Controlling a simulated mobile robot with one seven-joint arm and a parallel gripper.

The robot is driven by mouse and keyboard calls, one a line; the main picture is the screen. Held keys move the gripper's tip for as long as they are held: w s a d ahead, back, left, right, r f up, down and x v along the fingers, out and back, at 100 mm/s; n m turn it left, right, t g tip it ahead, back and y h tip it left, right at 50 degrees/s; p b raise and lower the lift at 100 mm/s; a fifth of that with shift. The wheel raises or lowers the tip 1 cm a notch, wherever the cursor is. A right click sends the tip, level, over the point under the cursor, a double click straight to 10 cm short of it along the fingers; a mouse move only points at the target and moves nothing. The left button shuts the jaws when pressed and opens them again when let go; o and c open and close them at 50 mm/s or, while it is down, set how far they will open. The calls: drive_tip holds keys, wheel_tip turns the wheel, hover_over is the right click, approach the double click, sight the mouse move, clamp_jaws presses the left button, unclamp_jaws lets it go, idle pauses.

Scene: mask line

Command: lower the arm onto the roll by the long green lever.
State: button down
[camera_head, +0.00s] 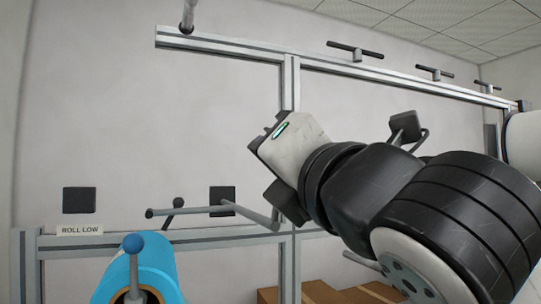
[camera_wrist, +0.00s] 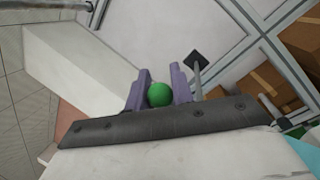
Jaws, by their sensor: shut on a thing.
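My gripper (camera_wrist: 160,84) has its two purple fingers on either side of a green ball knob (camera_wrist: 159,95) in the wrist view and is shut on it. The rest of the green lever is hidden there. A blue roll (camera_head: 157,266) is at the lower left of the head view.
A "ROLL LOW" label (camera_head: 80,230) is on the lower rail, under a black square (camera_head: 79,200). Black T-handles (camera_head: 356,51) line the upper rail. Cardboard boxes (camera_head: 320,292) are low behind the frame.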

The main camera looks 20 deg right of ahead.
drive_tip(key=shift+a+n+g+y+p, duration=0.15)
drive_tip(key=shift+a+n+y, duration=0.3)
drive_tip(key=shift+n, duration=0.6)
drive_tip(key=shift+a+n+g+y+p, duration=0.15)
drive_tip(key=shift+a+n, duration=0.5)
drive_tip(key=shift+n, duration=0.4)
drive_tip(key=c, duration=1.2)
unclamp_jaws()
drive_tip(key=shift+s+f, duration=0.1)
